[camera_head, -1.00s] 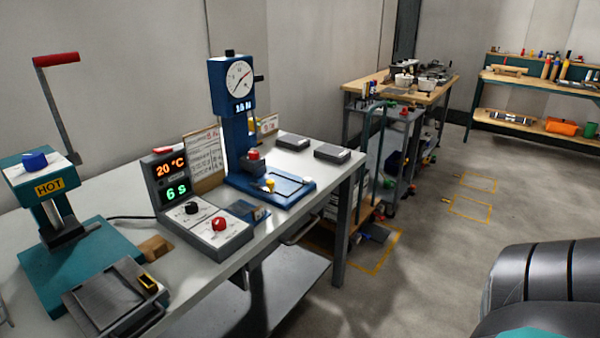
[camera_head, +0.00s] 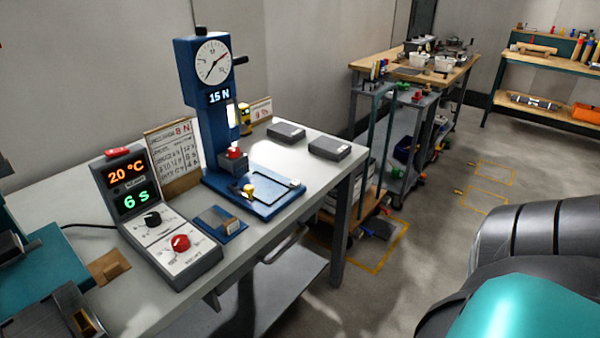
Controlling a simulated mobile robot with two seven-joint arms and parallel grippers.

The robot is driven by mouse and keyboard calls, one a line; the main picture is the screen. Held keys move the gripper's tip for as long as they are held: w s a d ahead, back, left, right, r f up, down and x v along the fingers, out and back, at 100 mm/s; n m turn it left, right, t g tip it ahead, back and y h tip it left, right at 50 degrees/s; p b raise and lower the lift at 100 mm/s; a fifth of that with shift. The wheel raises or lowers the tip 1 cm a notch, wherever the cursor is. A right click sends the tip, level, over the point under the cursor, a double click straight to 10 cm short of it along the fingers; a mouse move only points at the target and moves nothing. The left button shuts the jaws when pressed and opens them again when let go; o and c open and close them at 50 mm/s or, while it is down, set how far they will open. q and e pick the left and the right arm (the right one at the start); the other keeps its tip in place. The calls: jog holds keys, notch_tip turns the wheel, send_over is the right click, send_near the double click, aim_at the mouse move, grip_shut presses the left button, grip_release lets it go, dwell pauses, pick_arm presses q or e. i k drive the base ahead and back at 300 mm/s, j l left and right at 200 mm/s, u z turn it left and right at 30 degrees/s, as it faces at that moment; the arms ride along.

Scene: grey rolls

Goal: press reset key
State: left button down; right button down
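A grey control box (camera_head: 168,245) stands on the near table. Its display reads 20 °C in orange and 6 s in green. A red key (camera_head: 117,152) sits on its top edge, and a black knob (camera_head: 152,219) and a red knob (camera_head: 180,243) are on its sloped face. Behind it to the right, a blue press stand (camera_head: 212,120) has a dial and a 15 N readout. I cannot tell which key is labelled reset. Neither gripper shows.
A teal machine (camera_head: 40,268) is cut off at the left. Two grey blocks (camera_head: 286,131) lie at the table's back right. A printed card (camera_head: 172,152) stands behind the control box. My own arm fills the lower right. Open floor (camera_head: 440,205) lies right of the table.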

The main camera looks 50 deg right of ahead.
aim_at(295, 182)
jog(key=i+l, duration=0.1)
jog(key=l, duration=0.3)
jog(key=i+l, duration=0.1)
jog(key=l, duration=0.75)
jog(key=i, duration=0.05)
